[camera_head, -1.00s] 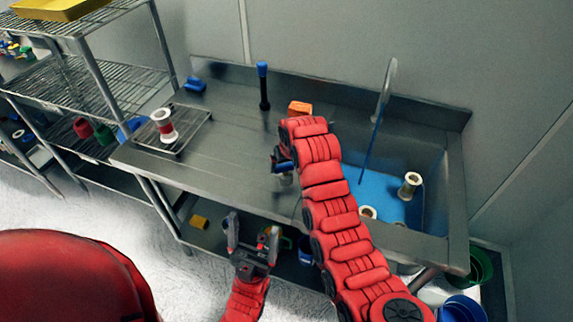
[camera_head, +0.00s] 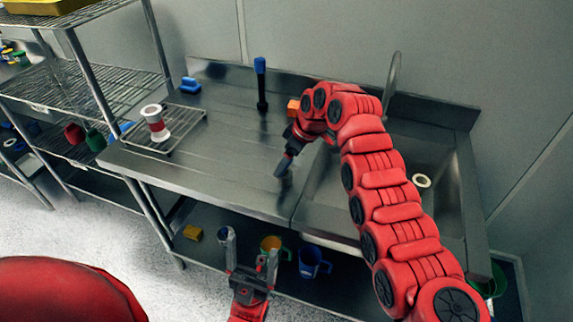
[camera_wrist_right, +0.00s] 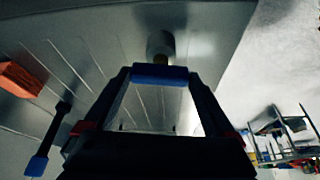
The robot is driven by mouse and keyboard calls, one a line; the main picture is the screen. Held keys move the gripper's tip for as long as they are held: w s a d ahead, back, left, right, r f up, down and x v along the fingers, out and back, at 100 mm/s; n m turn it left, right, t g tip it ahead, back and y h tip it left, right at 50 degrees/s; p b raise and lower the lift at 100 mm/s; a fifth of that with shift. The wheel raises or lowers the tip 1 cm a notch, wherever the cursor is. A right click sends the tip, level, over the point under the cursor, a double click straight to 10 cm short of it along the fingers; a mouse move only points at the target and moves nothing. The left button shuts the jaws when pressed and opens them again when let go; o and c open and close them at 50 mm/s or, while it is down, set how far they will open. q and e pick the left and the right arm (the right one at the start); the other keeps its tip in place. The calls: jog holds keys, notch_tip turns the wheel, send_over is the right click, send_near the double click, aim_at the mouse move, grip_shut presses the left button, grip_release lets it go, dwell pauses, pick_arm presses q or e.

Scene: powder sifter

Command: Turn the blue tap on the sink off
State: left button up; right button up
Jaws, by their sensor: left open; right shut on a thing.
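The grey curved spout (camera_head: 393,82) rises behind the sink basin (camera_head: 412,152). I cannot tell whether this bar is part of the tap. A round grey thing (camera_wrist_right: 160,44) lies beyond it. My left gripper (camera_head: 251,246) is open and empty before the counter's front edge.
A black stick with a blue top (camera_head: 261,82) stands upright at the counter's back, near an orange block (camera_head: 293,107). A red-and-white spool (camera_head: 155,125) stands on a wire rack at left. A spool (camera_head: 421,180) is in the sink. Cups stand on the lower shelf.

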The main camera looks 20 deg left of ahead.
jog(key=shift+w+n+g, duration=0.1)
jog(key=shift+n+g, duration=0.3)
jog(key=shift+n, duration=0.5)
dwell(0.3)
jog(key=o, duration=1.1)
jog(key=shift+c, duration=0.2)
jog(key=shift+r, duration=0.1)
jog(key=shift+d+r, duration=0.2)
jog(key=shift+r, duration=0.1)
jog(key=p+v, duration=0.1)
jog(key=v, duration=1.5)
jog(key=shift+r, duration=0.3)
